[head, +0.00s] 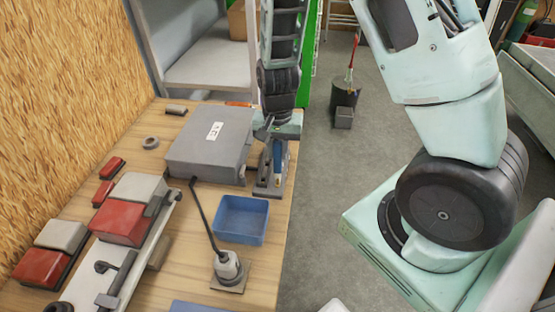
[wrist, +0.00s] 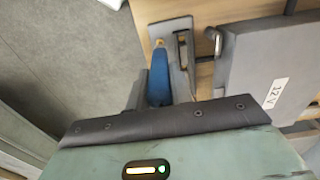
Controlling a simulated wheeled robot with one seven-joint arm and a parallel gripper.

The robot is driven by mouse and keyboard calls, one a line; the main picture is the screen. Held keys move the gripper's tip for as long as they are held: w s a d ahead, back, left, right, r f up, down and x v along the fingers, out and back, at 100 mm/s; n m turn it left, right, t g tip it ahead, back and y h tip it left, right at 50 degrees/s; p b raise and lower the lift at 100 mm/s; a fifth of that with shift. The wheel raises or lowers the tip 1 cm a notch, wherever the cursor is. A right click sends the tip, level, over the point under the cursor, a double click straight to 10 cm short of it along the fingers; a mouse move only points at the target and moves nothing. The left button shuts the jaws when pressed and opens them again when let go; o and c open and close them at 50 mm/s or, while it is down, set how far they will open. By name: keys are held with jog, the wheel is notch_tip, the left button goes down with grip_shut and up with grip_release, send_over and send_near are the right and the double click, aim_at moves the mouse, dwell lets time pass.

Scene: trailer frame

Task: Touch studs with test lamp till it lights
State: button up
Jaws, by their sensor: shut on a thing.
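My gripper (head: 277,150) is at the bench's right edge, just right of the grey box, pointing down. It is shut on a slim blue handle, which looks like the test lamp; the handle shows between the fingers in the wrist view (wrist: 159,75). A small pale tip shows at its far end, beside a slotted grey metal holder (wrist: 178,32). I cannot tell whether handle and holder touch. No glow shows on the handle. The grey box (head: 208,145) carries a "12 V" label. I cannot clearly make out any studs.
A blue tray (head: 241,220) stands in front of the box. A grey round fitting (head: 229,266) with a black cable stands nearer. Red and grey lamp units (head: 122,222) and a grey rail line the left.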

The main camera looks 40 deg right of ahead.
aim_at(278, 141)
notch_tip(278, 141, up, 5)
jog(key=p, duration=0.4)
jog(key=shift+p, duration=0.35)
jog(key=shift+w, duration=0.1)
